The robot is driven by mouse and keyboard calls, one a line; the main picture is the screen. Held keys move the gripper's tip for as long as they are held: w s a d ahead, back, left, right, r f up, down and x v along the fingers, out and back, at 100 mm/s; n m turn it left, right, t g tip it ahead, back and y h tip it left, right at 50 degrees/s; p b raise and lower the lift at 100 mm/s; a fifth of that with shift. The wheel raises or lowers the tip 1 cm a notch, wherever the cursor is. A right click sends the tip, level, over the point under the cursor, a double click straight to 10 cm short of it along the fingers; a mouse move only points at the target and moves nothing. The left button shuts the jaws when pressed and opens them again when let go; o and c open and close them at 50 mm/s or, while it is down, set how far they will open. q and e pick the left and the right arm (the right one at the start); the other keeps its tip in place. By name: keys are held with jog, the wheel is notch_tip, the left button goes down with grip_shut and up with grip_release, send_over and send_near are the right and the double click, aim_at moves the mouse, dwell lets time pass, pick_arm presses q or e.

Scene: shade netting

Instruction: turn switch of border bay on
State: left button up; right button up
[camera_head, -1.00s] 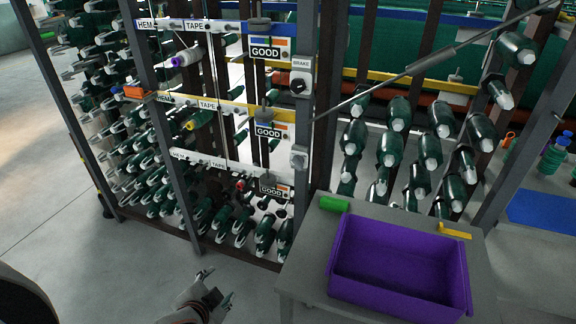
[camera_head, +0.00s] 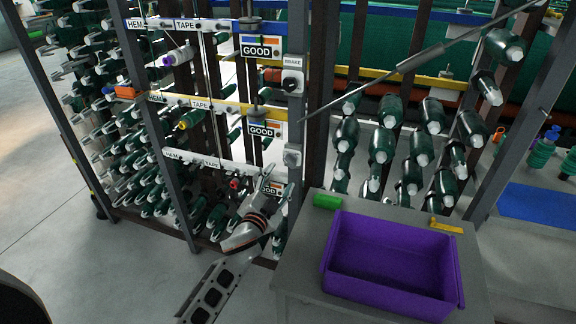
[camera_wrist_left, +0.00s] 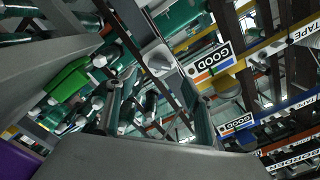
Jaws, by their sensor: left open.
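Two grey switch boxes sit on the dark post of the rack. The upper switch box (camera_head: 292,82) carries a dark round knob under a BRAKE label. The lower switch box (camera_head: 292,156) has a light knob and no label I can read. My right gripper is out of view.
GOOD signs (camera_head: 262,47) hang on the blue, yellow and white rails left of the post. Green yarn cones (camera_head: 383,146) fill the rack on both sides. A grey table with a purple bin (camera_head: 390,290) and green block (camera_head: 327,201) stands close right of my left arm.

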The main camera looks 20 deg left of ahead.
aim_at(289, 164)
pick_arm(q)
jog(key=shift+w+d+b, duration=0.15)
jog(key=shift+w+b, duration=0.15)
jog(key=shift+w, duration=1.7)
jog(key=shift+w+d+b, duration=0.1)
jog(key=shift+w+b, duration=0.2)
jog(key=shift+w, duration=1.65)
jog(key=c, duration=1.1)
